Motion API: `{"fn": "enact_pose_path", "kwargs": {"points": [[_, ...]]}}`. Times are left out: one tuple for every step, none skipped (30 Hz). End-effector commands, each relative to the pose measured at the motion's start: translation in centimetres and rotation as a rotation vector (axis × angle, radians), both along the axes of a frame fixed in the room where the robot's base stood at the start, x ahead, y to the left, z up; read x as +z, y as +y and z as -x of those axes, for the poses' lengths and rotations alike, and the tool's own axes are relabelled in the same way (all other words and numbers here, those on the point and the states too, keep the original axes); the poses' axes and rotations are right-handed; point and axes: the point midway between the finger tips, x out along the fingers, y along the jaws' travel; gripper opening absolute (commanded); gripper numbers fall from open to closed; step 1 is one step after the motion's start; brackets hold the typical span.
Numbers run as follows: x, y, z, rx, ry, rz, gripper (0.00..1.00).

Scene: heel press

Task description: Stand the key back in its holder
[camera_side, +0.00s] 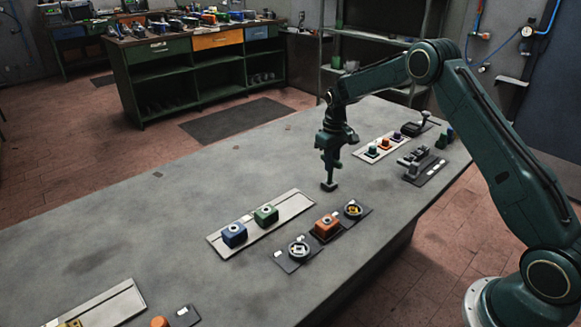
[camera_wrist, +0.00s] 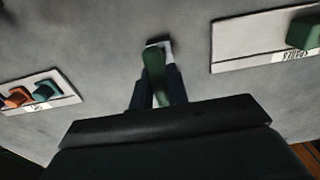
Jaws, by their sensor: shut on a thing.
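My gripper (camera_side: 330,158) points down over the middle of the table. It is shut on a dark green key, which shows between the fingers (camera_wrist: 154,92) in the wrist view as a green upright piece (camera_wrist: 153,68). At its lower end, in the side view, is a small dark block (camera_side: 329,187) at the table top. In the wrist view a small dark and white patch (camera_wrist: 163,46) shows just beyond the key. I cannot tell whether this is the holder or the key's own foot, nor whether the key is seated.
A pale plate (camera_side: 287,207) with a blue block (camera_side: 234,234) and a green block (camera_side: 266,214) lies front left. Dark plates with a round dial (camera_side: 299,249) and an orange block (camera_side: 327,227) lie in front. A coloured-knob strip (camera_side: 364,153) and lever devices (camera_side: 424,165) stand behind right.

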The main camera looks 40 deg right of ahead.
Motion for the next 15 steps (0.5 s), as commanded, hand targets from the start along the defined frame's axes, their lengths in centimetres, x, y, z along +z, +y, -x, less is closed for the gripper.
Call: {"fn": "enact_pose_path", "kwargs": {"points": [[0.01,0.0,-0.01,0.0,-0.001,0.0,0.2],[0.01,0.0,-0.01,0.0,-0.001,0.0,0.26],[0.02,0.0,-0.01,0.0,-0.001,0.0,0.34],[0.02,0.0,-0.01,0.0,-0.001,0.0,0.4],[0.02,0.0,-0.01,0.0,-0.001,0.0,0.42],[0.01,0.0,-0.01,0.0,0.0,0.0,0.42],[0.01,0.0,-0.01,0.0,0.0,0.0,0.42],[0.01,0.0,-0.01,0.0,0.0,0.0,0.42],[0.01,0.0,-0.01,0.0,0.0,0.0,0.42],[0.01,0.0,-0.01,0.0,0.0,0.0,0.42],[-0.03,0.0,0.02,0.0,0.001,0.0,0.42],[-0.02,0.0,0.02,0.0,0.001,0.0,0.42],[-0.01,0.0,0.02,0.0,0.001,0.0,0.42],[0.02,0.0,0.01,0.0,0.001,0.0,0.42],[0.09,0.0,0.01,0.0,0.0,0.0,0.42]]}}
